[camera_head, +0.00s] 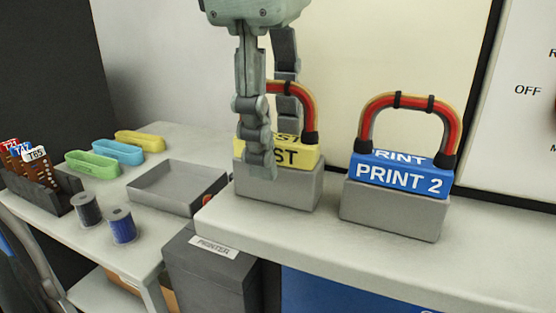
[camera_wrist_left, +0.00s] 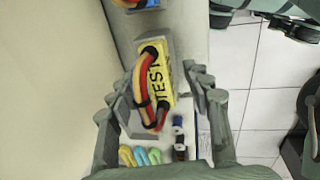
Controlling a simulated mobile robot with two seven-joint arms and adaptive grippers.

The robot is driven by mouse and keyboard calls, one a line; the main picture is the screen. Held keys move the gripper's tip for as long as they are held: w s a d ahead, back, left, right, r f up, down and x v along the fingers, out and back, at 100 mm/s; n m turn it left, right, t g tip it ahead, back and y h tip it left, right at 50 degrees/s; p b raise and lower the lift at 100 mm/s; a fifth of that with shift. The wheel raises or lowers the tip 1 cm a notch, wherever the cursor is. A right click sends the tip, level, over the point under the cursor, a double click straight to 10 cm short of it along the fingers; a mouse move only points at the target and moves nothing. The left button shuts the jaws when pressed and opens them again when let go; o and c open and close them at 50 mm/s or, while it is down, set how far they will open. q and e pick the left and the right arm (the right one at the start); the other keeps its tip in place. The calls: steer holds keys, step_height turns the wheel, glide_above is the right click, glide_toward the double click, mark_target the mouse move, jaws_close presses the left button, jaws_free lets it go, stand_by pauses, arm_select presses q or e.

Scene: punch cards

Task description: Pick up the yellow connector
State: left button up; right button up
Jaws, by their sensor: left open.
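The yellow connector (camera_head: 297,151), lettered TEST, sits upright on a grey block (camera_head: 293,192) on the raised counter. A red, yellow and black cable handle (camera_head: 310,103) arches over it. My left gripper (camera_head: 274,142) points down around the handle, one finger in front and one behind, hiding part of the connector. In the left wrist view, the yellow connector (camera_wrist_left: 158,84) and its handle lie between the spread fingers of my left gripper (camera_wrist_left: 157,76). The gripper is open, with gaps at both sides. Grey parts at the wrist view's top right may be my right gripper; its state is unclear.
A blue PRINT 2 connector (camera_head: 402,175) with a similar handle sits on another grey block to the right. Left, a lower table holds an empty grey tray (camera_head: 146,190), coloured holders (camera_head: 117,152), spools (camera_head: 122,226) and a card rack (camera_head: 50,192). A wall stands behind.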

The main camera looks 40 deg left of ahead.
arm_select(q)
steer(key=shift+c, duration=0.5)
jaws_close()
arm_select(e)
steer(key=shift+w+r, duration=0.15)
arm_select(q)
steer(key=shift+r, duration=0.1)
steer(key=shift+r, duration=0.1)
arm_select(e)
steer(key=shift+d, duration=0.1)
